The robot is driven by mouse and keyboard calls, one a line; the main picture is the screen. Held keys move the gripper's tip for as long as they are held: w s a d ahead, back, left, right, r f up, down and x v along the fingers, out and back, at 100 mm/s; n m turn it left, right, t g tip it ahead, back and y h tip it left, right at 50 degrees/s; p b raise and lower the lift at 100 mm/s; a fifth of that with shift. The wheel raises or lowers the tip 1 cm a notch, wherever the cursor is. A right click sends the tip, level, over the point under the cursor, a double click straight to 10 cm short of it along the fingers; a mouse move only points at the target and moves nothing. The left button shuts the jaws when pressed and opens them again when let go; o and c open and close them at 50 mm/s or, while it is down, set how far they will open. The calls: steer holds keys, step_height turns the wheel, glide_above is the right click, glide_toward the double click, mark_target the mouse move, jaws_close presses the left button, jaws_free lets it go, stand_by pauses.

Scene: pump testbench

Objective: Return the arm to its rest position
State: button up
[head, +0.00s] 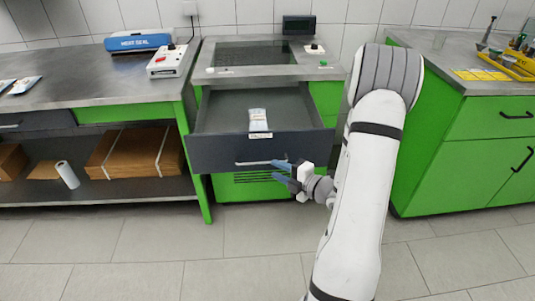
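My gripper (282,171) is at the end of my white arm, in front of the open grey drawer (215,154) of the testbench. Its bluish fingers point left and lie close to the drawer's handle (254,162). The fingers look spread apart with nothing between them. I cannot tell whether they touch the handle. A small white packet (258,120) lies inside the drawer.
The testbench (235,72) has a steel top with a small display (298,25). A left bench (60,83) holds a blue sealer (140,42); cardboard boxes (130,153) lie below. A green cabinet (470,150) stands right. The tiled floor in front is clear.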

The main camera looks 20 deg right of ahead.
steer(key=s+a+r+n+g+y+p, duration=0.1)
steer(key=s+a+r+n+g+p, duration=0.3)
steer(key=s+a+r+n+g, duration=0.75)
steer(key=s+a+r+n+g+y+p, duration=0.15)
steer(key=s+a+r+n+p, duration=0.3)
steer(key=n, duration=1.35)
steer(key=s+d+r+n+h+p, duration=0.2)
steer(key=r+n+h, duration=0.3)
steer(key=n, duration=0.5)
steer(key=s+d+r+n+t+h+p, duration=0.1)
steer(key=r+n+h, duration=0.4)
steer(key=n, duration=0.5)
step_height(320, 180, up, 2)
steer(key=shift+s+d+p, duration=0.6)
steer(key=shift+d+p, duration=0.3)
steer(key=shift+p, duration=0.35)
steer(key=shift+h, duration=0.25)
